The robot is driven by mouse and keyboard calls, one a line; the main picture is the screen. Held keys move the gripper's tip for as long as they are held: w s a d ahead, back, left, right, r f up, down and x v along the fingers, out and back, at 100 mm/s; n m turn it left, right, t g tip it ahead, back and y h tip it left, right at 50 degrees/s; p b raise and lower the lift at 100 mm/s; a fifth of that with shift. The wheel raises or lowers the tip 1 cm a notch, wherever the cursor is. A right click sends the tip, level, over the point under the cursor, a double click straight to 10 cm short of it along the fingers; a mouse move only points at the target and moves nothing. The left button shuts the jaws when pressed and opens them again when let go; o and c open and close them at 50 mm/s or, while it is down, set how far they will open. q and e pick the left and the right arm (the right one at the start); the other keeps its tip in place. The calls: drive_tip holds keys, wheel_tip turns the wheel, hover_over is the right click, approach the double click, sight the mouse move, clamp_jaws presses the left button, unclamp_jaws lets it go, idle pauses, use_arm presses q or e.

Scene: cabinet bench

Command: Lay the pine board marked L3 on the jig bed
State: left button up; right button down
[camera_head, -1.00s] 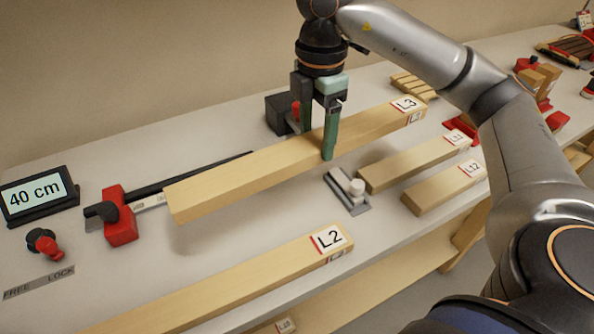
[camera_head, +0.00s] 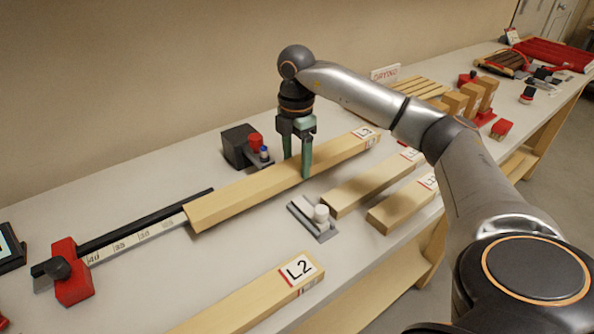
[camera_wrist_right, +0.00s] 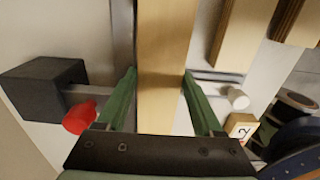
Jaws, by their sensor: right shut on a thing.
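The pine board marked L3 (camera_head: 245,189) lies lengthwise over the jig line, with its label at the far right end. My right gripper (camera_head: 296,172) is shut on it near the middle, one finger on each long side. In the wrist view the board (camera_wrist_right: 162,65) runs between the two green fingers of the gripper (camera_wrist_right: 161,95). The jig shows a white scale (camera_head: 140,238) and a black fence (camera_head: 150,215) leading to the board's near left end. The board hides the bed under it, so I cannot tell whether it touches. My left gripper is not in view.
A red stop (camera_head: 73,272) stands at the scale's left end. A black block with a red knob (camera_head: 240,147) is behind the board, and a grey clamp with a white knob (camera_head: 314,217) is in front. Boards L2 (camera_head: 260,297), L1 (camera_head: 372,183) and another (camera_head: 402,204) lie nearby.

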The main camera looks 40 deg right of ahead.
sight(297, 163)
drive_tip(key=shift+w+d+f, duration=0.1)
drive_tip(key=shift+d+f, duration=0.1)
drive_tip(key=shift+f, duration=1.55)
drive_tip(key=shift+c, duration=0.2)
unclamp_jaws()
drive_tip(key=shift+f, duration=0.15)
wheel_tip(297, 163, up, 12)
drive_tip(key=shift+r+p, duration=0.15)
drive_tip(key=shift+p, duration=0.35)
